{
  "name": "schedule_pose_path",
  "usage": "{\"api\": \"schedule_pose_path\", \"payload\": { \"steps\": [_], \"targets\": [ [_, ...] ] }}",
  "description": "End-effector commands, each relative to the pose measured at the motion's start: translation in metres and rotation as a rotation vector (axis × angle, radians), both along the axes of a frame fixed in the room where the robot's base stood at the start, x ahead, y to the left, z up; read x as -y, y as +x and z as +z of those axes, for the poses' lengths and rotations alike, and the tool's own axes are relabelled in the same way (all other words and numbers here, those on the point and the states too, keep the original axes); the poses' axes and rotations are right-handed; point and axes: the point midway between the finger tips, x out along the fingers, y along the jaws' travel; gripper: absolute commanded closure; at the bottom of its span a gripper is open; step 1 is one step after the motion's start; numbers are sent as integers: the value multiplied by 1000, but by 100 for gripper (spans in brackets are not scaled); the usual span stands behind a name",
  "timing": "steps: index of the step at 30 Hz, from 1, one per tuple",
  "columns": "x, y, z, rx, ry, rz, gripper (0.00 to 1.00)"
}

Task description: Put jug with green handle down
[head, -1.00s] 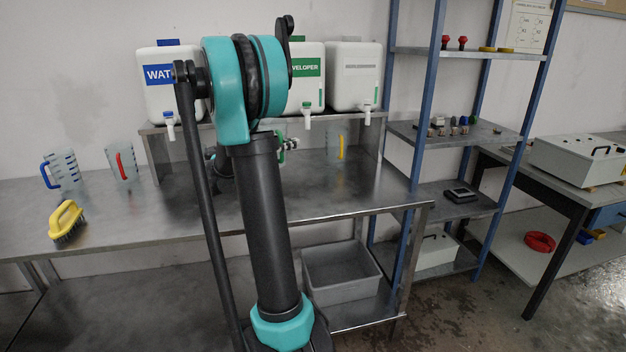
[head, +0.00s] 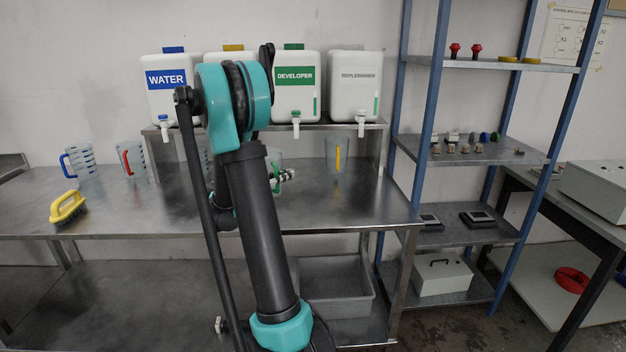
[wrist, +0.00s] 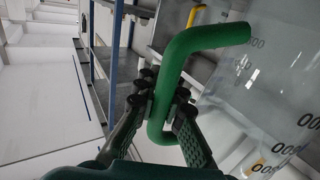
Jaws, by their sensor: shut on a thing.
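The jug's green handle (wrist: 205,40) runs between the fingers of my gripper (wrist: 160,98) in the wrist view. The fingers are shut on the lower part of the handle. The clear jug body (wrist: 262,85) with dark markings lies to the right in that view and appears turned on its side there. In the head view, the green-handled jug (head: 274,164) shows only in part beside my arm, above or at the steel bench (head: 300,205). My gripper (head: 285,176) is beside it. My arm hides much of it, and whether its base touches the bench cannot be told.
A yellow-striped jug (head: 337,155) stands to the right, under the raised shelf. Red-handled (head: 131,158) and blue-handled (head: 78,162) jugs and a yellow brush (head: 68,207) are at left. Labelled containers (head: 296,82) line the shelf. The bench front is clear right of my arm.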

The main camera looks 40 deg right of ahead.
Motion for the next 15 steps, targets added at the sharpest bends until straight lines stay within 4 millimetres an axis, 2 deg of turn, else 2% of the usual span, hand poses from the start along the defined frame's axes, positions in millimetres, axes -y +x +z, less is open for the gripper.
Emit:
{"api": "schedule_pose_path", "payload": {
  "steps": [1, 9, 15],
  "targets": [
    [14, -1, 0, 0, 0, -5, 100],
    [79, 2, 0, 0, 0, -4, 100],
    [112, 4, 0, 0, 0, -2, 100]
  ]
}}
